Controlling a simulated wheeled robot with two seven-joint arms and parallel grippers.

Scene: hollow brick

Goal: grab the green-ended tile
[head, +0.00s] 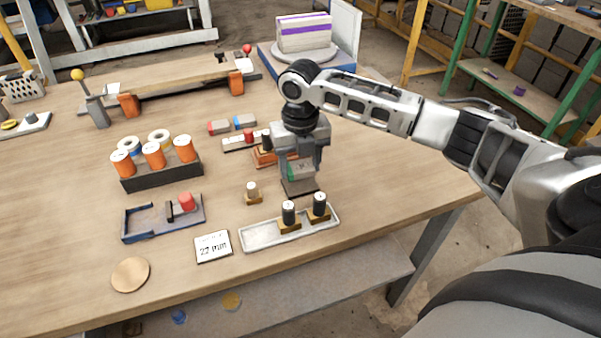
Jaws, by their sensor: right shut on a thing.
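My right gripper (301,170) points straight down over the right half of the wooden table. It is shut on the green-ended tile (298,171), a small piece with a green face that shows between the fingers. The fingers hide part of the tile. A dark brown block (299,187) sits directly below it; I cannot tell whether tile and block touch. My left gripper is not in view.
Close to my right gripper are an orange-brown block (264,157), a small pegged piece (253,193) and a pale tray (262,235) with two black-topped pegs. A dark rack (162,178) with orange cylinders stands left.

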